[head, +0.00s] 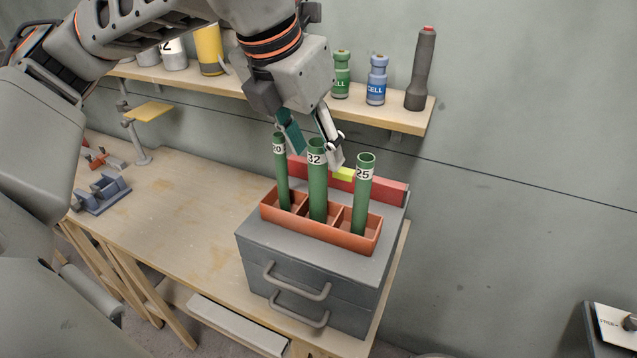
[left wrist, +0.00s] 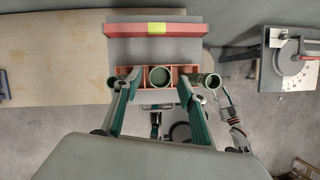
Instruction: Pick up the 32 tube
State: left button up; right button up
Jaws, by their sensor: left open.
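The green 32 tube (head: 317,185) stands upright in the middle compartment of an orange tray (head: 308,228). It is between the thinner 20 tube (head: 281,175) on the left and the 25 tube (head: 362,195) on the right. My left gripper (head: 315,152) is open and empty, pointing down close to the top of the 32 tube. In the left wrist view the 32 tube's round mouth (left wrist: 160,77) shows between the two spread fingers of my left gripper (left wrist: 162,92). Whether a finger touches the tube cannot be told.
The tray sits on a grey drawer cabinet (head: 316,305) on a wooden bench (head: 160,200). A red bar (head: 388,190) with a yellow patch lies behind the tubes. A wall shelf (head: 405,118) holds cells and a torch-like object (head: 421,72) close behind my left gripper.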

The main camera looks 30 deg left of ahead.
aim_at(318, 158)
pick_arm(q)
jog(key=shift+x, duration=1.55)
jog(key=shift+a, duration=0.1)
pick_arm(e)
jog(key=shift+w+r, duration=0.45)
jog(key=shift+r, duration=0.15)
pick_arm(q)
jog(key=shift+c, duration=0.3)
grip_shut()
pick_arm(e)
jog(key=shift+s+f, duration=0.15)
jog(key=shift+f, duration=0.15)
pick_arm(q)
jog(key=shift+r, duration=0.1)
